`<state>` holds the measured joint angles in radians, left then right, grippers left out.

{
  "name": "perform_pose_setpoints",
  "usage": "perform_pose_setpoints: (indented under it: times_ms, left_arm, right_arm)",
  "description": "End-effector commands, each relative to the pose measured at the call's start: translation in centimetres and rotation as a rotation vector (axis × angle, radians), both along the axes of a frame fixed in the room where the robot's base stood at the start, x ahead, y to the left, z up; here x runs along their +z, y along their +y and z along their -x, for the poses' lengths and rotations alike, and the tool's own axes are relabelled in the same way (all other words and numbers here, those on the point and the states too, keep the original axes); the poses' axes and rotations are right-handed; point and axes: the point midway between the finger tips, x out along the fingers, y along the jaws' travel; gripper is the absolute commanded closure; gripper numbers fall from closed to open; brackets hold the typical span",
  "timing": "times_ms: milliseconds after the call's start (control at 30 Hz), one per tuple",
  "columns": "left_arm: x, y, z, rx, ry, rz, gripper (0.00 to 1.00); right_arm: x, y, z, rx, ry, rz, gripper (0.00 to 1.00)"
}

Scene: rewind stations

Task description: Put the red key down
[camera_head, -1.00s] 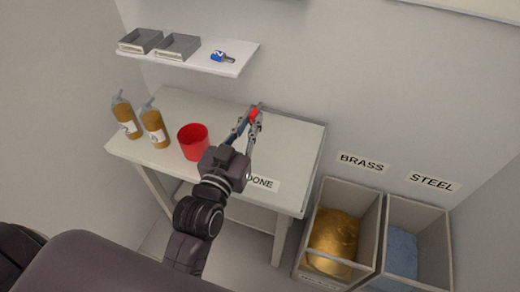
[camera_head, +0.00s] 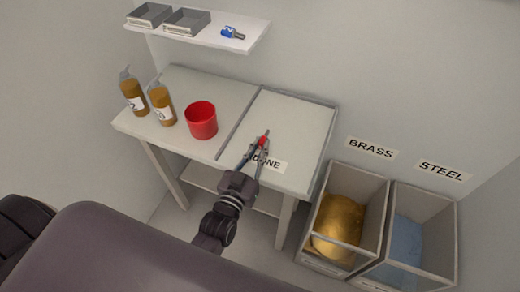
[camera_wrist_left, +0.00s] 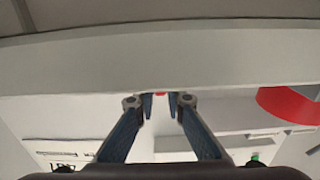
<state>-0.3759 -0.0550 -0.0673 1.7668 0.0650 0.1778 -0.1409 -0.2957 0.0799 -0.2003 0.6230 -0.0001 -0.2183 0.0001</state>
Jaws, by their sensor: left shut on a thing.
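The red key (camera_head: 264,138) shows as a small red piece between the fingertips of my left gripper (camera_head: 259,147) in the head view. The gripper is shut on it, over the front part of the tray area marked DONE (camera_head: 290,121) on the table. In the left wrist view, a sliver of the red key (camera_wrist_left: 160,94) shows between the fingers (camera_wrist_left: 160,103); most of it is hidden. I cannot tell whether the key touches the surface. My right gripper is not in view.
A red cup (camera_head: 201,120) and two amber bottles (camera_head: 134,92) stand on the table's left half. A shelf (camera_head: 205,37) above holds two grey trays and a blue key (camera_head: 232,33). BRASS (camera_head: 340,220) and STEEL (camera_head: 408,240) bins stand at right. The DONE area behind the gripper is clear.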

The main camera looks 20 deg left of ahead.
Motion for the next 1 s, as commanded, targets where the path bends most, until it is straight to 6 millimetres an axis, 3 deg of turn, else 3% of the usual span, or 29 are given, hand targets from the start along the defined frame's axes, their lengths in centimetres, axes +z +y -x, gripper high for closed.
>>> perform_pose_setpoints:
  times_ms: [100, 467, 500, 667, 1000]
  left_arm:
    - [-1.06, -0.01, -0.04, 0.000, -0.001, 0.000, 1.00]
    - [-1.44, 0.00, -0.01, 0.000, -0.001, 0.000, 1.00]
    - [-1.49, 0.00, -0.01, 0.000, -0.001, 0.000, 0.88]
    - [-1.41, 0.00, -0.01, 0.000, -0.001, 0.000, 0.72]
    - [-0.92, 0.00, 0.03, 0.000, -0.001, 0.001, 0.72]
  right_arm:
    - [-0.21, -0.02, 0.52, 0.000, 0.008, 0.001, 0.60]
    - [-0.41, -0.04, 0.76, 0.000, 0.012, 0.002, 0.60]
    - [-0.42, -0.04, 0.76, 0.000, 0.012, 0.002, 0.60]
    - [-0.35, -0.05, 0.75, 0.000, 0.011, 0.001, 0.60]
    - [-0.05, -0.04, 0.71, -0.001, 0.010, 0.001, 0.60]
